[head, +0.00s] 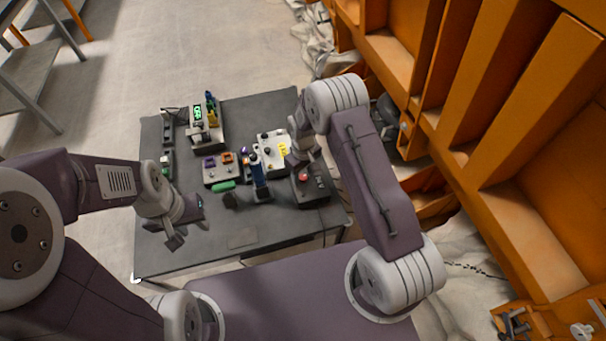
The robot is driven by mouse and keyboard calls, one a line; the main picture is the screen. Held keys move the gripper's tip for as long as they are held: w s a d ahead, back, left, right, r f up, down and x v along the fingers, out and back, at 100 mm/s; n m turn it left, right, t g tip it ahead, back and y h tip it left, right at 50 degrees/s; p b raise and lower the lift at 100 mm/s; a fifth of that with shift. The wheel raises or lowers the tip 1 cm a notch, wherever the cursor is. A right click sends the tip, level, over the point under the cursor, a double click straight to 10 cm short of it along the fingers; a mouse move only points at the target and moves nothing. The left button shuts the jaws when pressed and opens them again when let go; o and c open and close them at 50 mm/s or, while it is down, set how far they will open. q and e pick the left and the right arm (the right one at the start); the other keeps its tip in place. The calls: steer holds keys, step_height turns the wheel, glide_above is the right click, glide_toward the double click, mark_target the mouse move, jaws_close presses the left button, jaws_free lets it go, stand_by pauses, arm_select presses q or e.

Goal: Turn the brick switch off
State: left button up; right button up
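A low grey box (222,176) on the dark table carries a purple switch (209,162) and an orange-brown, brick-coloured switch (227,157). The brick-coloured one seems to be the brick switch; its lever position is too small to tell. My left gripper (186,224) is open and empty over the table's front left, nearer to me than the box and apart from it. My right gripper (298,163) is over the right part of the table, close above a dark box with a red button (303,177). Its fingers are too small and partly hidden to tell their state.
The dark table (180,259) has a clear front strip. A green cylinder (223,186) and an upright blue-handled device (259,178) stand near the switch box. A pale panel with yellow parts (270,156) and a device with a green display (205,125) lie behind.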

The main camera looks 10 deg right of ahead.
step_height(320, 180, up, 9)
steer(key=b, duration=0.1)
stand_by(0.5)
stand_by(0.3)
step_height(320, 180, up, 4)
steer(key=t, duration=0.1)
glide_above(303, 177)
steer(key=w, duration=0.2)
steer(key=s+d+r+m, duration=0.1)
steer(key=s+d+r, duration=0.2)
steer(key=s+r, duration=0.3)
steer(key=s+d+f+m, duration=0.1)
steer(key=s+m, duration=0.3)
steer(key=s, duration=1)
steer(key=shift+d+f, duration=0.2)
steer(key=shift+f, duration=0.35)
